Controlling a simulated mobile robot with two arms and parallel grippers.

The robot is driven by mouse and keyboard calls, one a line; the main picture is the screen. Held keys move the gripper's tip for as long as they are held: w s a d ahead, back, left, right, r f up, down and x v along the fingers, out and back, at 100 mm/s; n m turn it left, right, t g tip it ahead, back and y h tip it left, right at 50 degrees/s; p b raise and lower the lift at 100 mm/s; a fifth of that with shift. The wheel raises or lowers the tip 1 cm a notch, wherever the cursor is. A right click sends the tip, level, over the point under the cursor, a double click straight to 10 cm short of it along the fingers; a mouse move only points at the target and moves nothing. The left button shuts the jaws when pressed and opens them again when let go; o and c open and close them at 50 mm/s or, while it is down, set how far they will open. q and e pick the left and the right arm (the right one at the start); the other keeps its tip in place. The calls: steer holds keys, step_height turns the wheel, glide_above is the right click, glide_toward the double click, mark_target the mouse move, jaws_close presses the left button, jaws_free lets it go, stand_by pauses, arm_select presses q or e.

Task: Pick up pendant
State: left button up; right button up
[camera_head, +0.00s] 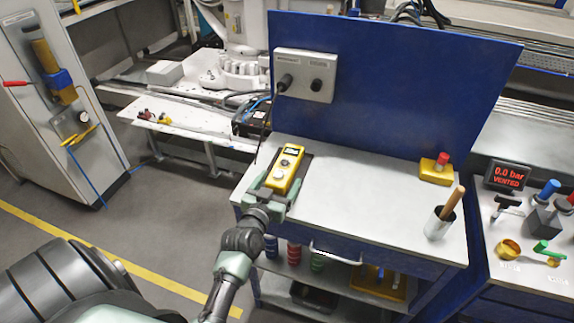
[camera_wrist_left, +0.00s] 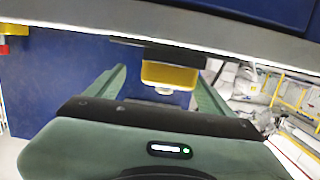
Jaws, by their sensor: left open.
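The pendant (camera_head: 285,168) is a yellow handheld box with a small screen and buttons, at the left end of the grey workbench. My left gripper (camera_head: 278,187) is open at its near end, with one finger on each side. In the left wrist view the pendant's yellow end (camera_wrist_left: 170,74) shows between the spread fingers of my left gripper (camera_wrist_left: 157,76), nearer the right finger. I see no clear contact. The pendant's far part is hidden in that view. My right gripper is not in view.
A blue panel with a grey socket box (camera_head: 305,75) stands behind the workbench (camera_head: 345,190). A yellow box with a red button (camera_head: 436,168) and a cup with a wooden handle (camera_head: 440,222) stand at the right. The bench middle is clear.

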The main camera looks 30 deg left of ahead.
mark_target(283, 168)
arm_select(q)
steer(key=x, duration=0.3)
steer(key=a+p+x, duration=0.1)
steer(key=x, duration=0.2)
steer(key=shift+s+r, duration=0.1)
steer(key=shift+r, duration=0.05)
steer(key=shift+s+d, duration=0.1)
jaws_close()
steer(key=shift+r, duration=0.15)
